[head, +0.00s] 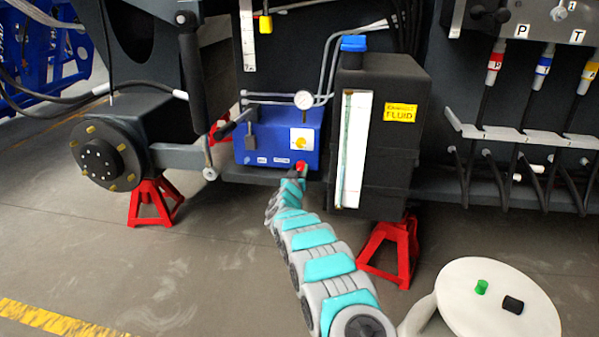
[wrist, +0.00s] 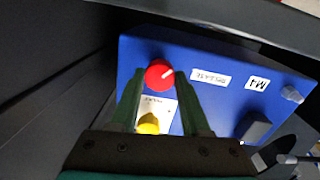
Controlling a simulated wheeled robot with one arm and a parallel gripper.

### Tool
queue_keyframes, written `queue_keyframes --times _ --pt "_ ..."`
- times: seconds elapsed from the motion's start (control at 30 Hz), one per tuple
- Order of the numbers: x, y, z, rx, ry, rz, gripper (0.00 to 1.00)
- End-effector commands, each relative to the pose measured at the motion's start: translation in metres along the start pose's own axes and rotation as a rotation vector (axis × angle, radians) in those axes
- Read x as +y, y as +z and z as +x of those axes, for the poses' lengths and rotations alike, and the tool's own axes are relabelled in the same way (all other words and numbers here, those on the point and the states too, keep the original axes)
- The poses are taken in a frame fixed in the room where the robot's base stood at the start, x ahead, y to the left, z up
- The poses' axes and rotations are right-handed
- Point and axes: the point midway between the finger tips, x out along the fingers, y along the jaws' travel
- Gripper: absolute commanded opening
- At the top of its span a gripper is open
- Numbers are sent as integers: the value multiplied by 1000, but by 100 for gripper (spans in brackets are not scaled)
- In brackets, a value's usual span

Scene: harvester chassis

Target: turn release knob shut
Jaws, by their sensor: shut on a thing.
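The red release knob (wrist: 157,77) is on the blue unit (wrist: 225,60), beside a label reading RELEASE that appears upside down in the wrist view. A white line on the knob points to the upper right there. My gripper (wrist: 160,76) is shut on the knob, with one dark green finger on each side of it. In the head view my arm reaches up to the lower right of the blue unit (head: 270,140). There the red knob (head: 301,166) shows as a small red spot at the gripper (head: 296,172).
A black fluid tank (head: 395,135) with a blue cap stands close to the right of the unit. A gauge (head: 304,100) and pipes sit above it. Red stands (head: 155,203) are on the floor.

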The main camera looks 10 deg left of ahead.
Motion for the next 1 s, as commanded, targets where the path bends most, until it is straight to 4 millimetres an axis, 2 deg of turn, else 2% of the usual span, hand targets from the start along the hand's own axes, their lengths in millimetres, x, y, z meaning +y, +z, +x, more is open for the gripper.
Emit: queue_keyframes --times 1.0 --pt "0 6 0 -31 -27 964 0"
